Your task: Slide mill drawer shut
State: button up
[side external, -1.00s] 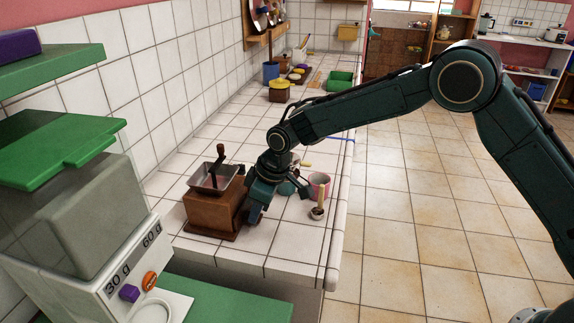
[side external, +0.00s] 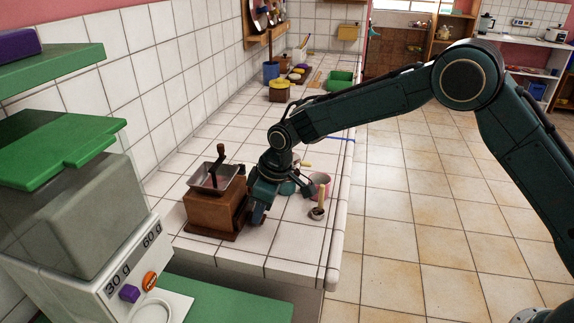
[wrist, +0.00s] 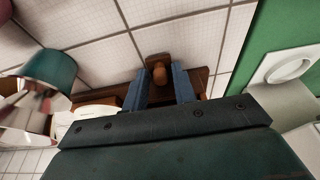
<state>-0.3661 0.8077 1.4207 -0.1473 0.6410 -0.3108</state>
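The wooden mill (side external: 212,212), with a metal hopper and dark crank on top, stands upright on the tiled counter in the side external view. My gripper (side external: 257,216) is low at its right side and hides the drawer side there. In the wrist view, my gripper's two blue fingers (wrist: 160,84) are apart. A round brown wooden knob (wrist: 159,74) shows between their tips, with a small brown wooden piece behind it, apparently the drawer front. I see no finger clearly pressing the knob. How far the drawer stands out is hidden.
A pink cup (side external: 320,183) and a small pot with a wooden handle (side external: 317,213) stand right of my gripper, near the counter edge.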

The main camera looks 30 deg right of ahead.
jog(key=shift+a+r, duration=0.1)
jog(key=shift+r, duration=1.7)
jog(key=shift+d+r, duration=0.25)
jog(key=shift+r, duration=0.25)
jog(key=s+d+r+m+t, duration=0.2)
jog(key=s+d+r+m, duration=0.2)
jog(key=s+d+r, duration=1.2)
jog(key=s+d+m+h, duration=0.1)
jog(key=s+d, duration=0.3)
jog(key=s, duration=0.6)
jog(key=s+d+m+t+h, duration=0.1)
jog(key=s+d+m, duration=0.3)
jog(key=s, duration=0.7)
jog(key=shift+s+d+r, duration=0.15)
jog(key=shift+r, duration=0.1)
